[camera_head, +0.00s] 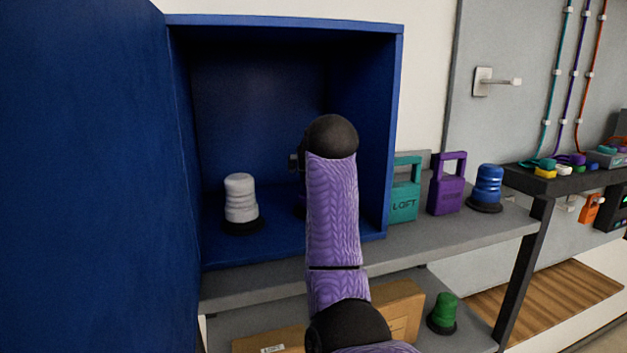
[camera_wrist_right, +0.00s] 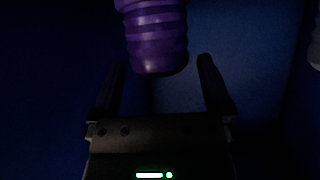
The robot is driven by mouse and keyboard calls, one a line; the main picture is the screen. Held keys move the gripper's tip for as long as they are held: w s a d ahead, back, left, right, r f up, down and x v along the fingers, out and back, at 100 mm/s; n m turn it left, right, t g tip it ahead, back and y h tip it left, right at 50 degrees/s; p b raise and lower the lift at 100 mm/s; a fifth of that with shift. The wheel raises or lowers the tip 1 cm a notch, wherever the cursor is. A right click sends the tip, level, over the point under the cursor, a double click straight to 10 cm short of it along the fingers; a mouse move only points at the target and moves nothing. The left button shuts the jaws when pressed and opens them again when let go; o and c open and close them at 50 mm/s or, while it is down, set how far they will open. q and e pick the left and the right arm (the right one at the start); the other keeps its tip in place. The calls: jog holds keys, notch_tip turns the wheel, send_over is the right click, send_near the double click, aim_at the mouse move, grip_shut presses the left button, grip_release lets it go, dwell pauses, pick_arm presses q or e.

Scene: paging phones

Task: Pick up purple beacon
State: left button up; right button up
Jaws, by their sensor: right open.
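The purple beacon (camera_wrist_right: 157,42) shows in the right wrist view at the top middle, ribbed and cut off by the top edge. My right gripper (camera_wrist_right: 162,64) is open, with one finger on each side of the beacon's near end. I cannot tell whether the fingers touch it. In the head view my purple-sleeved right arm reaches into the blue cabinet (camera_head: 396,130) and hides nearly all of the beacon and the gripper. My left gripper is not in view.
A white beacon (camera_head: 240,198) stands on the cabinet floor, left of my arm. The cabinet's open door (camera_head: 90,180) fills the left side. Right of the cabinet on the grey shelf (camera_head: 450,232) stand a teal block (camera_head: 404,204), a purple block (camera_head: 447,197) and a blue beacon (camera_head: 487,185).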

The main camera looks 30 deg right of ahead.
jog(key=shift+x, duration=0.85)
jog(key=shift+s+a, duration=0.1)
jog(key=shift+c, duration=0.3)
grip_shut()
